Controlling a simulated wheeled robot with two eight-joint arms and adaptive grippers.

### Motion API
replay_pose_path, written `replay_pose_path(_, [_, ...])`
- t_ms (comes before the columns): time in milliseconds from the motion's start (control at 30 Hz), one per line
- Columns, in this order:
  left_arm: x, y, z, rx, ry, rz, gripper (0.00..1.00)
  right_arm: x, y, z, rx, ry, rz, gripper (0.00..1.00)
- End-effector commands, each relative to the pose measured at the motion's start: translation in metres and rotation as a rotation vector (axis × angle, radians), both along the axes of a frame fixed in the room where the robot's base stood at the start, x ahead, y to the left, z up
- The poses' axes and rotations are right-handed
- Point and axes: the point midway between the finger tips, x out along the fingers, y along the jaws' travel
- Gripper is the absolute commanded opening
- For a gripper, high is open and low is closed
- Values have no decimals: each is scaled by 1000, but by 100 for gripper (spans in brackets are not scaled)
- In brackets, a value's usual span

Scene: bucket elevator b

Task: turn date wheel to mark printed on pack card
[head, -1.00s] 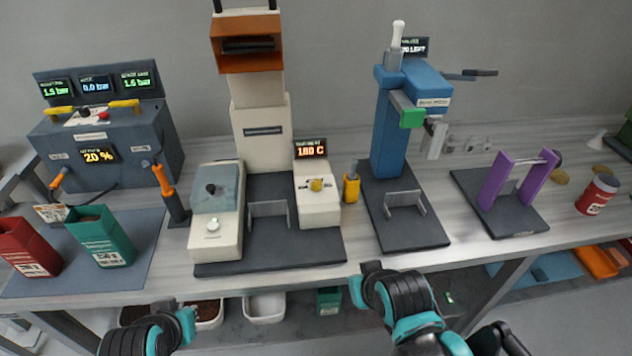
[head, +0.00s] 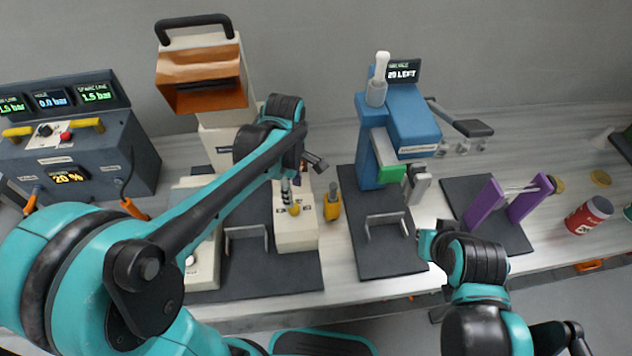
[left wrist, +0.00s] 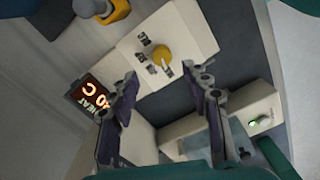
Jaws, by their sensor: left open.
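A cream block (head: 296,232) carries a yellow knob (head: 294,208). In the left wrist view the yellow knob (left wrist: 161,55) has several small dark marks around it; I cannot read them or tell whether it is the date wheel. My left gripper (head: 290,192) is above the knob. In the left wrist view my left gripper (left wrist: 168,80) is open and empty, with the knob beyond its fingertips, apart from them. The display (left wrist: 88,98) beside the block is lit, partly legible. No pack card is clearly visible. My right arm is at the lower right; its gripper does not show.
A blue press (head: 400,120) stands right of the cream block. A small yellow-and-dark holder (head: 333,203) stands between them. Farther right are a purple stand (head: 483,207) and a red can (head: 589,217). A grey gauge console (head: 80,150) stands at left.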

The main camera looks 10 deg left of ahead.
Motion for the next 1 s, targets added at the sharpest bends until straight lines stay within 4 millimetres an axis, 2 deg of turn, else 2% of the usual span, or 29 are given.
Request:
replay_pose_path(300, [0,0,-50,0,2,8,48,0,0,-20,0,0,0,0])
replay_pose_path(500, [0,0,-73,0,2,7,48,0,0,-28,0,0,0,0])
replay_pose_path(867, [0,0,-77,0,1,6,48,0,0,-28,0,0,0,0])
replay_pose_path(1000, [0,0,-77,0,1,6,11,0,0,-28,0,0,0,0])
